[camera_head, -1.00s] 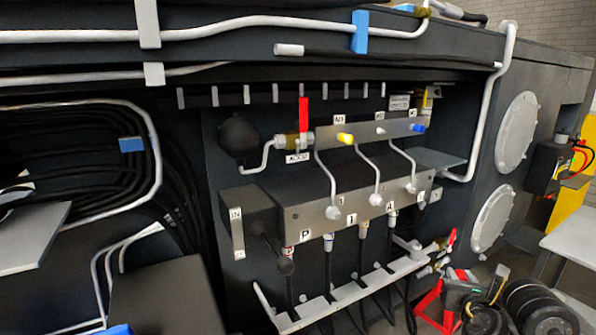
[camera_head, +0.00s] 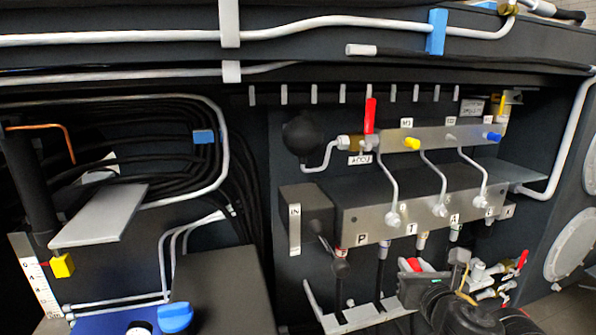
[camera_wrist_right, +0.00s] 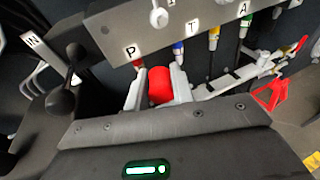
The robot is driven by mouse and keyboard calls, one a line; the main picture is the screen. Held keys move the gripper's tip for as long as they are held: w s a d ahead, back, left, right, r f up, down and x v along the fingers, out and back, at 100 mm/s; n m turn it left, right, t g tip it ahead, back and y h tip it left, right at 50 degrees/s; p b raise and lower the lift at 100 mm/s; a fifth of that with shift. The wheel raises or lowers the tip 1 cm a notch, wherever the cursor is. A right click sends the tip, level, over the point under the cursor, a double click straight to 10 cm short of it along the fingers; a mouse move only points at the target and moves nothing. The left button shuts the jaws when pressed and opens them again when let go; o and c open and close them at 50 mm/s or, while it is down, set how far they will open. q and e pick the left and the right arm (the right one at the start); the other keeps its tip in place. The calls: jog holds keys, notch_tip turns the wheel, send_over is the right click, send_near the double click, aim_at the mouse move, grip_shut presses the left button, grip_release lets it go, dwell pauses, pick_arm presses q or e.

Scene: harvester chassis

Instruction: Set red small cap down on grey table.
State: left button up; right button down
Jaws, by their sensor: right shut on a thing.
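The red small cap (camera_wrist_right: 160,86) is between the two pale fingers of my right gripper (camera_wrist_right: 158,88) in the right wrist view. The fingers are shut on its sides. In the head view my right gripper (camera_head: 415,264) is in front of the lower part of the valve block, with a bit of the red cap (camera_head: 416,266) showing. No grey table can be made out for certain in the current views. My left gripper is not in view.
The valve block (camera_head: 375,222), with hoses below it, stands close behind the right gripper. A grey plate (camera_head: 100,216) juts out at the left, above a blue surface (camera_head: 105,323). A red part (camera_wrist_right: 272,92) lies at the right of the wrist view.

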jog(key=shift+a+r+y, duration=0.3)
jog(key=shift+a+r, duration=0.05)
jog(key=shift+a, duration=0.35)
jog(key=shift+s+f, duration=0.2)
jog(key=shift+f, duration=0.55)
jog(key=shift+s+f, duration=0.15)
jog(key=shift+f, duration=0.6)
